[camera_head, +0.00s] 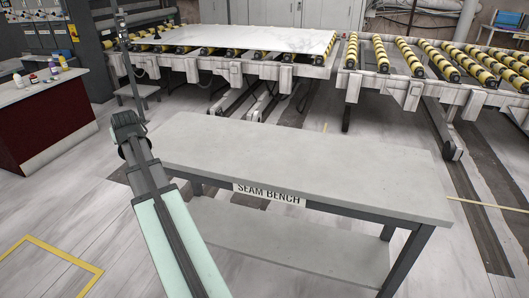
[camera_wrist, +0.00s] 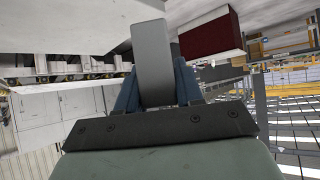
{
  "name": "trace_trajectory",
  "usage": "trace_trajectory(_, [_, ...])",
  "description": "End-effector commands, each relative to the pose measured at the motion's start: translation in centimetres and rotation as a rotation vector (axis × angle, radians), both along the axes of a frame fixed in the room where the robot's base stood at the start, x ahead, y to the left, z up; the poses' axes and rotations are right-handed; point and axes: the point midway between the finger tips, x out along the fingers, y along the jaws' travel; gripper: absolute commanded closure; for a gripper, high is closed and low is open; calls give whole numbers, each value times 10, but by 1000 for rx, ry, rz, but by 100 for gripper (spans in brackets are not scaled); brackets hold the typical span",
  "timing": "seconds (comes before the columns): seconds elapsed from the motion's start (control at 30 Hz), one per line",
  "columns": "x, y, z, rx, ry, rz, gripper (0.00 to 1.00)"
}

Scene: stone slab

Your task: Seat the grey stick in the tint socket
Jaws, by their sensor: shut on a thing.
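The grey stick (camera_wrist: 152,65) is a plain, flat-sided bar in the wrist view. It stands out from between the two blue fingers of my gripper (camera_wrist: 156,96), which is shut on it. Its far end reaches up to the edge of a pale grey surface in that view; I cannot tell whether they touch. In the head view my arm reaches up from the bottom to the left end of the bench; the fingers and the stick cannot be made out there. I cannot make out the tint socket in either view.
The grey seam bench (camera_head: 310,165) has a bare top and a lower shelf. A dark red counter (camera_head: 45,120) with several small bottles stands at the left. Behind are a white slab (camera_head: 255,40) and yellow-and-black rollers (camera_head: 435,58). A thin pole rises behind my arm.

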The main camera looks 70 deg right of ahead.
Motion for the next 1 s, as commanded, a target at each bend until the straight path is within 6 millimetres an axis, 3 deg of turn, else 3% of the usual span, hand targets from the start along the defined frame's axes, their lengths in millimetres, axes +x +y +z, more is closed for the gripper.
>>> trace_trajectory(0.1, [-28,-35,-3,0,0,-58,95])
trace_trajectory(0.4, [-103,-111,-9,0,0,-196,95])
trace_trajectory(0.67, [-175,-168,-15,0,-1,-315,95])
trace_trajectory(1.0, [-279,-230,-24,0,0,-472,95])
